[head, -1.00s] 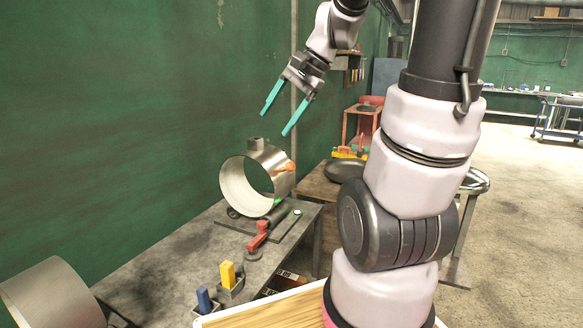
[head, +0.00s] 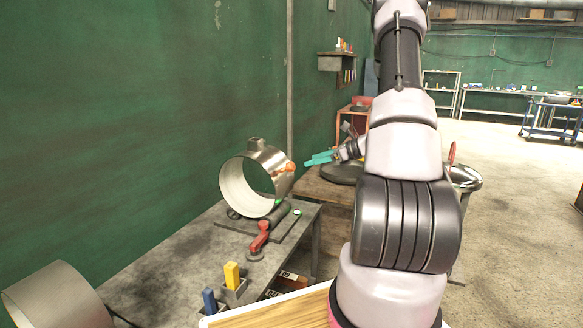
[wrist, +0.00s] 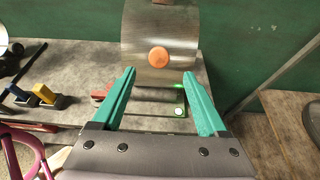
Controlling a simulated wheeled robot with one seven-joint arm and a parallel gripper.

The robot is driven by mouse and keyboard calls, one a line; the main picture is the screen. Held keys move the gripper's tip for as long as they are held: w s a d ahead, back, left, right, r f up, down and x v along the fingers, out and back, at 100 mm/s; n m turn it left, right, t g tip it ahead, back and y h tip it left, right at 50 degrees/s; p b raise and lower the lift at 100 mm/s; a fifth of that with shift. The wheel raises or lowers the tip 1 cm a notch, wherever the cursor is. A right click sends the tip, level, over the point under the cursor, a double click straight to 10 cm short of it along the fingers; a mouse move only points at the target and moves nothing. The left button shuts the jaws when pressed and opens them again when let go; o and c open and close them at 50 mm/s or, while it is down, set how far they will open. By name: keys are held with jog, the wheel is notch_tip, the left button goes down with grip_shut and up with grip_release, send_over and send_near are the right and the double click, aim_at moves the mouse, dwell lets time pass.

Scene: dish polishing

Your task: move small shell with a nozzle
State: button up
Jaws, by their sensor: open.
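The small shell (head: 231,187) is a short, shiny metal cylinder lying on its side on the fixture rollers on the workbench. Its nozzle (head: 256,144) sticks up from its top. An orange round part (head: 290,167) is on its right side. In the wrist view the shell (wrist: 140,35) is straight ahead, with the orange round part (wrist: 158,57) facing me. My gripper (head: 312,160) has teal fingers and is just right of the shell in the head view. In the wrist view my gripper (wrist: 158,85) is open and empty, its fingers pointing at the shell.
The grey workbench (head: 165,258) carries a red lever (head: 260,238) and yellow (head: 232,275) and blue (head: 209,301) blocks. A larger grey cylinder (head: 60,298) is at the lower left. A green wall (head: 120,100) stands close behind. A brown table (head: 325,192) is to the right.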

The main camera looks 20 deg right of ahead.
aim_at(293, 165)
jog(key=x, duration=1)
grip_shut()
dwell(1.2)
